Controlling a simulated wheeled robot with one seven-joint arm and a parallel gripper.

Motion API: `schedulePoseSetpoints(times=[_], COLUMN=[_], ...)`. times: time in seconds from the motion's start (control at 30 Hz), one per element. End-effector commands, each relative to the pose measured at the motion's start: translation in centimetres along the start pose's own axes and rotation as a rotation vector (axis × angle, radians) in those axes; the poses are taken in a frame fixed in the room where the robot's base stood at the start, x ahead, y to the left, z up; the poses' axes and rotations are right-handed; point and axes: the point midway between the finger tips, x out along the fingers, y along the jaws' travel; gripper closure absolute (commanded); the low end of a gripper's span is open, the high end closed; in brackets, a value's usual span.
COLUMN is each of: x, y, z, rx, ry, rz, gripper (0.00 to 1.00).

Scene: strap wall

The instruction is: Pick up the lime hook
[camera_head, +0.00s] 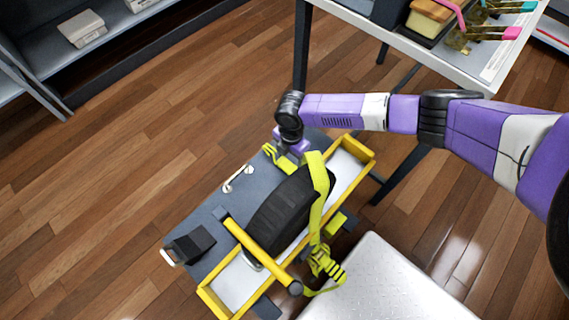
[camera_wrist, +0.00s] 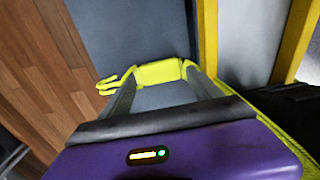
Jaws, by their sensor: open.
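The lime hook (camera_head: 270,152) is at the upper end of the grey panel, beside my gripper (camera_head: 286,160). In the wrist view the lime hook (camera_wrist: 160,72) is a block with thin prongs pointing left. It lies between the two fingertips of my gripper (camera_wrist: 160,85), which is open, with one finger at each end of the block. I cannot tell whether the fingers touch it. A lime strap (camera_head: 318,190) runs over a black wheel (camera_head: 290,210) to a lime buckle (camera_head: 325,262). My gripper partly hides the hook in the head view.
A yellow-edged tray (camera_head: 355,147) holds the wheel, with a yellow bar (camera_head: 255,248) across its lower part. The grey panel (camera_head: 205,215) carries a black block (camera_head: 188,243). A table (camera_head: 480,55) stands at the upper right. A metal plate (camera_head: 375,285) is at the bottom. Wooden floor is clear at left.

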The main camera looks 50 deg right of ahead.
Motion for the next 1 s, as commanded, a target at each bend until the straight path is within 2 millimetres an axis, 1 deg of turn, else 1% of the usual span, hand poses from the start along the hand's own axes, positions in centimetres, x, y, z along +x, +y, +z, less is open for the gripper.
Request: schedulePoseSetpoints(times=[0.2, 0.3, 0.4, 0.63, 0.67, 0.7, 0.77, 0.8, 0.93, 1.0], x=[3.2, 4.4, 4.9, 4.9, 4.9, 4.9, 4.9, 4.9, 4.9, 4.9], y=[-0.1, 0.0, 0.0, 0.0, 0.0, 0.0, 0.0, 0.0, 0.0, 0.0], z=[-0.6, -0.5, -0.6, -0.6, -0.6, -0.6, -0.5, -0.5, -0.5, -0.5], rx=[0.000, 0.001, 0.000, 0.001, 0.001, 0.001, 0.001, 0.001, 0.001, 0.001], ry=[0.000, 0.001, 0.001, 0.002, 0.002, 0.001, 0.001, 0.001, 0.001, 0.001], rz=[-0.001, 0.000, 0.001, 0.002, 0.002, 0.002, 0.002, 0.002, 0.002, 0.003], gripper=[0.27, 0.27, 0.27, 0.27, 0.31, 0.39, 0.51, 0.59, 0.84, 0.85])
